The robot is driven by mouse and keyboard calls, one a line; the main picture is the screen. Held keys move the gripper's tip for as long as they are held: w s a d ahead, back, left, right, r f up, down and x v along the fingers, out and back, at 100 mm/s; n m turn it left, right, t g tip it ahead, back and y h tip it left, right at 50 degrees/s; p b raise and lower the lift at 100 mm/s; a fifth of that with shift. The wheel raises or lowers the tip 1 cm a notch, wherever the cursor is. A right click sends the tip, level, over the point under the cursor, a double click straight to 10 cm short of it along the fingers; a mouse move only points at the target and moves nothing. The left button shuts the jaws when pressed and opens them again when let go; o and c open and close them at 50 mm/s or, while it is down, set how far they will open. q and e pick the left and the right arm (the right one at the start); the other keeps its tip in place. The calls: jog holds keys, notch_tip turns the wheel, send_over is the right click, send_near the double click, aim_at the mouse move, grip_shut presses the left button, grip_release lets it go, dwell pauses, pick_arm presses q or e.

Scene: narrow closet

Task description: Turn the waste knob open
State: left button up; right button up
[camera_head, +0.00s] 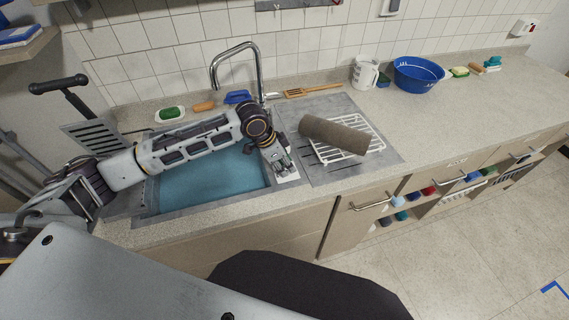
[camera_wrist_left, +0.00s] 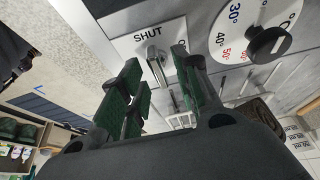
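The waste knob (camera_wrist_left: 155,63) is a small grey metal lever on a white plate, beside the printed word SHUT. My left gripper (camera_head: 281,163) is over the plate at the right rim of the sink (camera_head: 160,207). In the left wrist view the left gripper (camera_wrist_left: 160,82) is open. Its green-padded fingers stand on either side of the knob in the picture; whether they touch it I cannot tell. The sink holds blue water (camera_head: 205,180). In the head view the knob is too small or hidden to make out. My right gripper is not in view.
A black temperature knob (camera_wrist_left: 268,43) on a numbered dial is close to the waste knob. The tap (camera_head: 234,62) rises behind the sink. A brown roll (camera_head: 334,134) lies on a white rack right of the gripper. A blue basin (camera_head: 418,75) stands farther right.

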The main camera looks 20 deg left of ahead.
pick_arm(q)
grip_shut()
